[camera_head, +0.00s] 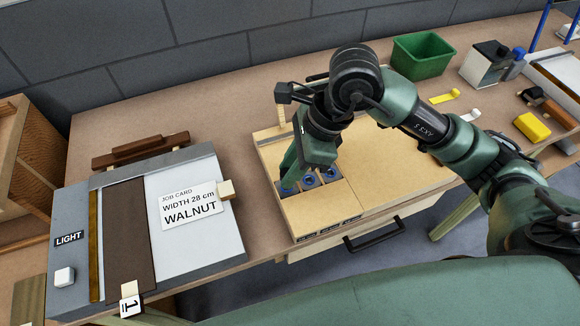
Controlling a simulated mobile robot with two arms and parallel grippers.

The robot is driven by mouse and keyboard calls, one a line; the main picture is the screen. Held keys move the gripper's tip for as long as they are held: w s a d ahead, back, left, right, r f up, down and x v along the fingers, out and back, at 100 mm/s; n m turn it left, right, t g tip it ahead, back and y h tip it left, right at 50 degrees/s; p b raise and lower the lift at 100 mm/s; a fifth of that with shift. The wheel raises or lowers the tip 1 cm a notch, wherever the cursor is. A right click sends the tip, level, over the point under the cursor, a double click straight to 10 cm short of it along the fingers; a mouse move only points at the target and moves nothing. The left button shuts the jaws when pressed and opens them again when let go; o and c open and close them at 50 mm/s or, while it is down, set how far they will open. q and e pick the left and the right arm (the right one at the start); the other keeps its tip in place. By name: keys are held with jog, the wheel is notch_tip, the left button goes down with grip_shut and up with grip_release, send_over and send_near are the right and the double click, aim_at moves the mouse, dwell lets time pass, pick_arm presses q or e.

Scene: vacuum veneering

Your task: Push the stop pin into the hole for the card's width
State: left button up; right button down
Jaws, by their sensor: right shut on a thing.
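The job card (190,208) reads "WIDTH 28 cm" and "WALNUT" and lies on the grey panel at left. A light wooden board (327,212) on the bench has a row of blue-ringed holes (309,181) and small dark labels (329,229) along its front edge, too small to read. My right gripper (288,182) points down over the left end of this row. It is shut on the stop pin, which its fingers hide; I cannot tell how deep the pin sits. My left gripper is out of view.
A drawer with a black handle (375,236) is below the board. A light fitting panel with a dark veneer strip (130,240) stands left. A green bin (421,56), a yellow block (531,127) and other items are at back right. Bare bench lies between panel and board.

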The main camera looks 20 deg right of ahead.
jog(key=shift+b, duration=0.65)
dwell(0.8)
jog(key=shift+f+b, duration=1.5)
jog(key=shift+b, duration=0.35)
jog(key=c, duration=1.1)
grip_release()
jog(key=shift+r, duration=0.1)
jog(key=shift+v, duration=3.9)
